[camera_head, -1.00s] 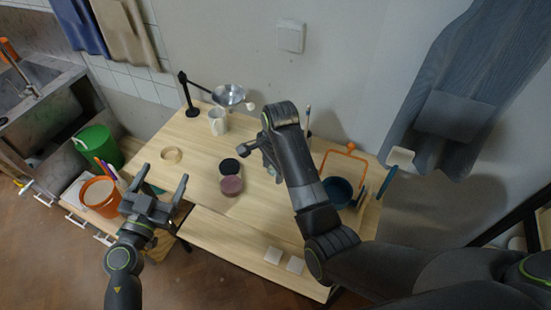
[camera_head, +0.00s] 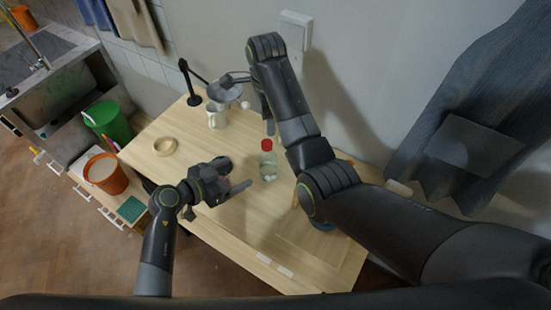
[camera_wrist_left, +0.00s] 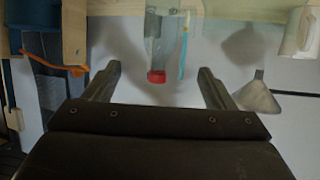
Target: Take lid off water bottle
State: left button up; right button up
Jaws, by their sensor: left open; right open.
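A clear water bottle (camera_head: 267,172) with a red lid (camera_head: 267,145) stands upright on the wooden table (camera_head: 262,215). In the left wrist view, which is upside down, the bottle (camera_wrist_left: 160,42) and its red lid (camera_wrist_left: 157,76) appear between the finger lines. My left gripper (camera_head: 236,174) is open, left of the bottle, its fingers pointing toward it; I see no contact. My right gripper (camera_head: 246,98) is open and empty, raised above and behind the bottle. Its fingers partly cover the lamp.
A white mug (camera_head: 216,118) and a lamp (camera_head: 222,92) stand at the back. A wooden ring (camera_head: 165,146) lies at the left. My left gripper partly covers the round dark and pink pieces. My right arm hides the table's right part. Orange (camera_head: 106,174) and green (camera_head: 108,120) buckets stand left.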

aim_at(272, 156)
jog(key=shift+s+a+r, duration=0.25)
jog(key=shift+s+a, duration=0.25)
jog(key=shift+a, duration=0.15)
pick_arm(q)
jog(key=x, duration=1.5)
jog(key=shift+w+d+f, duration=0.1)
jog(key=shift+w, duration=0.1)
pick_arm(e)
jog(key=shift+w+d+f, duration=0.2)
jog(key=shift+w+d, duration=0.1)
jog(key=shift+d, duration=0.1)
pick_arm(q)
jog(key=shift+w, duration=0.1)
pick_arm(e)
jog(key=shift+s+a, duration=0.1)
pick_arm(q)
jog(key=shift+d, duration=0.1)
grip_shut()
pick_arm(e)
jog(key=n, duration=0.4)
jog(key=shift+f+n, duration=0.2)
jog(key=shift+n, duration=0.1)
notch_tip(272, 156, down, 8)
jog(key=shift+r, duration=0.25)
